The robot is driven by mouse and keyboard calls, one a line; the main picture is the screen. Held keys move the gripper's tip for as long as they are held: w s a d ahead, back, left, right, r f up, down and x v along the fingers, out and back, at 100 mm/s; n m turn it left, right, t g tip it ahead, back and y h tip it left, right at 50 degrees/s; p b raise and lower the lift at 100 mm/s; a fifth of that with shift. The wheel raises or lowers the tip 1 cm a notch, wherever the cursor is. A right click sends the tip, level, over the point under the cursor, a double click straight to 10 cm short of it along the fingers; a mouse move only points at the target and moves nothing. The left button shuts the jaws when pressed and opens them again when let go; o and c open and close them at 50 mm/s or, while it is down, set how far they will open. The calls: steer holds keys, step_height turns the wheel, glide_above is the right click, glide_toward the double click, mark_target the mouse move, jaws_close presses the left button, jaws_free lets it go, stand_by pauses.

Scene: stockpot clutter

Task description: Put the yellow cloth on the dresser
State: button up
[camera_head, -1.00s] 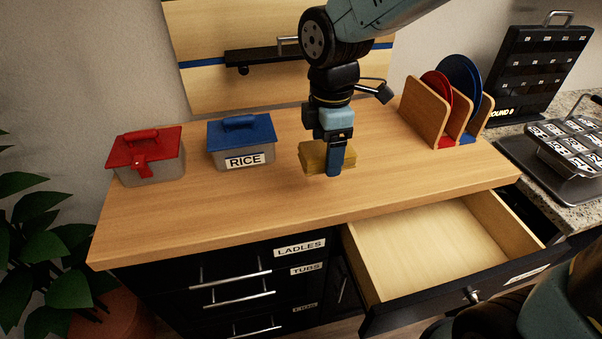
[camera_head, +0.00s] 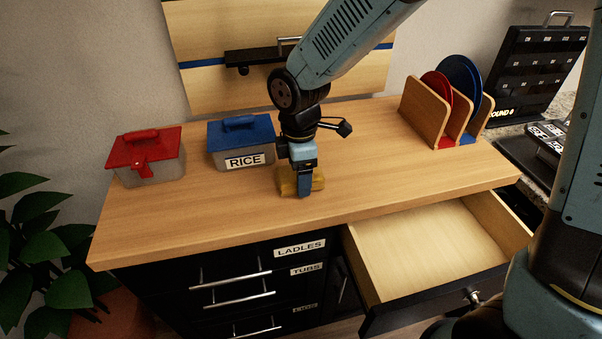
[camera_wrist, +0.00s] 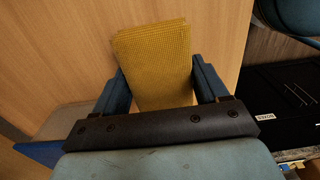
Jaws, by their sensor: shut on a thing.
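The yellow cloth (camera_head: 318,180) is a folded, textured pad at the wooden dresser top (camera_head: 385,180). My gripper (camera_head: 304,192) points down over the dresser and is shut on the cloth. In the wrist view the cloth (camera_wrist: 155,60) sits between the two blue fingers of my gripper (camera_wrist: 160,85), with the wooden surface behind it. The cloth is at or just above the wood; I cannot tell if it touches. My fingers hide part of the cloth in the head view.
A blue-lidded RICE box (camera_head: 242,145) stands close left of my gripper, and a red-lidded box (camera_head: 147,158) farther left. A plate rack (camera_head: 445,105) stands at the back right. A drawer (camera_head: 425,250) is open at the front right. The left front of the top is clear.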

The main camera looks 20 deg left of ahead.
steer(key=shift+f, duration=0.2)
steer(key=o, duration=1.1)
steer(key=shift+c, duration=0.2)
step_height(320, 180, up, 12)
steer(key=shift+r, duration=0.1)
